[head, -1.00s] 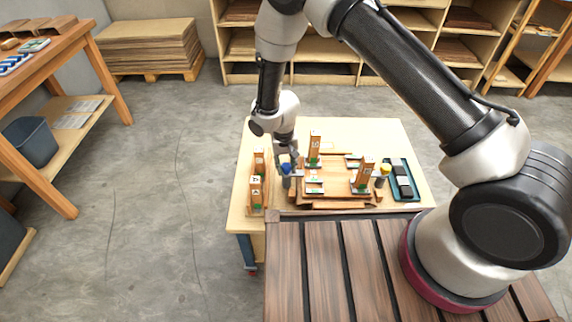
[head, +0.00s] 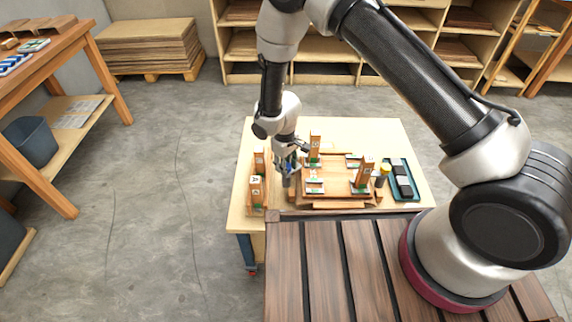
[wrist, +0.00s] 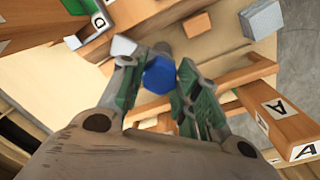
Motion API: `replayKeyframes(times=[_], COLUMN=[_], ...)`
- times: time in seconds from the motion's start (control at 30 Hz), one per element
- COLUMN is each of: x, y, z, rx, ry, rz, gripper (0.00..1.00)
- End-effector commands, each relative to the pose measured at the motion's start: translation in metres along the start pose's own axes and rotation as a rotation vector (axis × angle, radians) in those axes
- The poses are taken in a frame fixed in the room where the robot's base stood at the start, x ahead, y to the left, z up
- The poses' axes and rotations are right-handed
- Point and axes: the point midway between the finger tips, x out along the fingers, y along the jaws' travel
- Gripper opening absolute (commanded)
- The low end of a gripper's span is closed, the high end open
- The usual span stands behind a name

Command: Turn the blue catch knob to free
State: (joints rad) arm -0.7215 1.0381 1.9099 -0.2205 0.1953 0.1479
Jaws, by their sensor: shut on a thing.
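The blue catch knob (wrist: 159,74) sits between the two fingers of my gripper (wrist: 160,80) in the wrist view. Its faceted blue top shows clear of the green-lined fingers, which close on its sides. In the head view my gripper (head: 288,163) points down at the left side of the wooden fixture (head: 335,203), and the knob is mostly hidden by the fingers there. The knob's turn angle is hard to read.
Upright wooden blocks with letter labels stand left (head: 256,190) and on the fixture (head: 314,146). A yellow-topped knob (head: 384,169) stands at the fixture's right, beside a teal tray (head: 411,194). The table's back area (head: 370,132) is mostly clear.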

Motion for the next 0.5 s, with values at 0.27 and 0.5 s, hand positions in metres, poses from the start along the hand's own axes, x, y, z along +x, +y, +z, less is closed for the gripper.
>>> replayKeyframes(times=[0.27, 0.5], x=[-0.0002, -0.0002], y=[0.0004, 0.0007], z=[0.0005, 0.0007], rx=[-0.258, -0.485], ry=[0.011, 0.020], rz=[0.000, 0.000], gripper=[0.08, 0.08])
